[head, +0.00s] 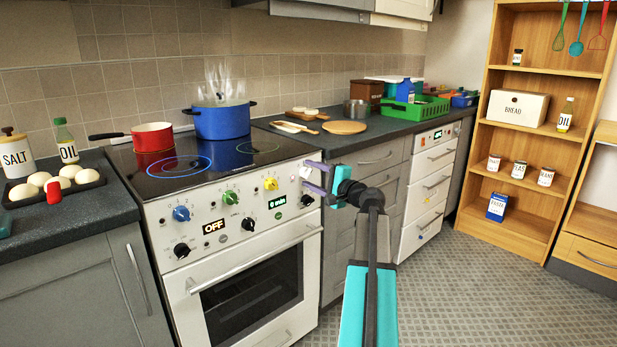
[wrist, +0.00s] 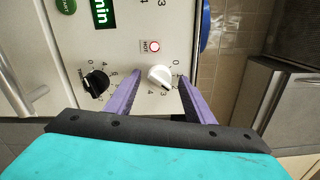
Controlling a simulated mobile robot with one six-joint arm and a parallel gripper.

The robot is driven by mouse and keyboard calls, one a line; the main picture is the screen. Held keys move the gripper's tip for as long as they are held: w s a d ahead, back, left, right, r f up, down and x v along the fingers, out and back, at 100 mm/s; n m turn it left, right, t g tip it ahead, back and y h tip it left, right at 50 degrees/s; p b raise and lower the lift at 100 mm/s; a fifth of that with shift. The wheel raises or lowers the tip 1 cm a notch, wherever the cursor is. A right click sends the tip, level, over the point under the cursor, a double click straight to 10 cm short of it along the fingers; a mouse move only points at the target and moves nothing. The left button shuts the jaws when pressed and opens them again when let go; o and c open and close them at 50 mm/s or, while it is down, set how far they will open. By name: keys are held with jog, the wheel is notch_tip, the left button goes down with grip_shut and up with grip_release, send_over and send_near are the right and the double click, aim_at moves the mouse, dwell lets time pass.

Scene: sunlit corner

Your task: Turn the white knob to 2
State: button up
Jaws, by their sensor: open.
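The white knob (wrist: 160,77) is on the cooker's front panel, with printed numbers around it. In the wrist view it lies between the two purple fingers of my gripper (wrist: 161,82), which are apart. I see no clear contact between the fingers and the knob. Which number the knob points to is too small to tell. In the head view my gripper (head: 309,177) is at the right end of the cooker panel, and its fingers partly cover the white knob (head: 305,171).
A black knob (wrist: 96,82) is left of the fingers in the wrist view. A red lamp (wrist: 154,46) is beside the white knob. The panel also has blue (head: 181,213), green (head: 230,197) and yellow (head: 271,184) knobs. A steaming blue pot (head: 222,122) stands on the hob.

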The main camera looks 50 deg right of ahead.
jog(key=shift+s, duration=0.1)
jog(key=s+a+p, duration=0.1)
jog(key=s+p, duration=0.1)
jog(key=s, duration=1.1)
jog(key=shift+s, duration=0.25)
jog(key=shift+s, duration=0.1)
